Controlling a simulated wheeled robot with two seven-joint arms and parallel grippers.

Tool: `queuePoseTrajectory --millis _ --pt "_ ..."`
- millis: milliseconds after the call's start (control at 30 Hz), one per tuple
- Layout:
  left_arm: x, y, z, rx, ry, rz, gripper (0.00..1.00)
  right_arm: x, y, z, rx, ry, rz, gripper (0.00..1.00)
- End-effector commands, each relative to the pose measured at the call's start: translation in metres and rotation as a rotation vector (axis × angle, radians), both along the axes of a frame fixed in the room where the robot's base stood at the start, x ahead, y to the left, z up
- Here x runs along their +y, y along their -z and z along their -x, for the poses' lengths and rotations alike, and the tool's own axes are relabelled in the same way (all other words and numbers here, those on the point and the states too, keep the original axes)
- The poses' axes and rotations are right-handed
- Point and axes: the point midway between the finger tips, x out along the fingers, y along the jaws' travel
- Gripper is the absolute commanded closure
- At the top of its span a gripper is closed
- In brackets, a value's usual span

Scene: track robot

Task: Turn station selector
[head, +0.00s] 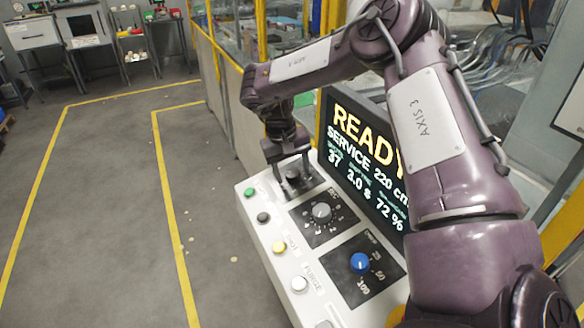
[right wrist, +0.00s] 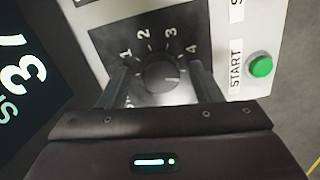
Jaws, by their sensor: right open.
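The station selector is a dark round knob (right wrist: 158,79) on a black plate marked 1 to 4, seen in the right wrist view. A short pale pointer line shows on the knob's right part, on the side toward the 4. In the head view the selector (head: 293,178) is at the far end of the console, partly covered by my right gripper. My right gripper (head: 292,173) is open above the selector plate. In the right wrist view its fingers (right wrist: 161,80) stand on both sides of the knob, with gaps showing. My left gripper is not in view.
A white console (head: 268,233) carries a green START button (right wrist: 261,66), other push buttons, a grey dial (head: 322,212) and a blue knob (head: 360,262). A READY screen (head: 362,165) stands behind these controls.

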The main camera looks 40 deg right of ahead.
Motion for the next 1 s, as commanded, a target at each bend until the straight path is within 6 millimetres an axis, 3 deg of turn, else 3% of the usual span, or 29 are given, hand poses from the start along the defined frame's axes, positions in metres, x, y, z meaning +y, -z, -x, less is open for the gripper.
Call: queuePoseTrajectory --millis 100,433,767,1000 --pt "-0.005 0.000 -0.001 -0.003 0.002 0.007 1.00 0.000 0.000 0.000 0.000 0.000 0.000 0.43" --pt "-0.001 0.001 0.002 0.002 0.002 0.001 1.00 0.000 0.000 0.000 -0.001 0.000 0.000 0.86" --pt "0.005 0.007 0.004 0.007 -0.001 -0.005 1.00 0.000 0.001 0.000 0.010 -0.048 -0.004 0.86" --pt "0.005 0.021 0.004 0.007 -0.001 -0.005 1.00 0.000 0.002 -0.001 0.046 -0.192 -0.017 0.86"
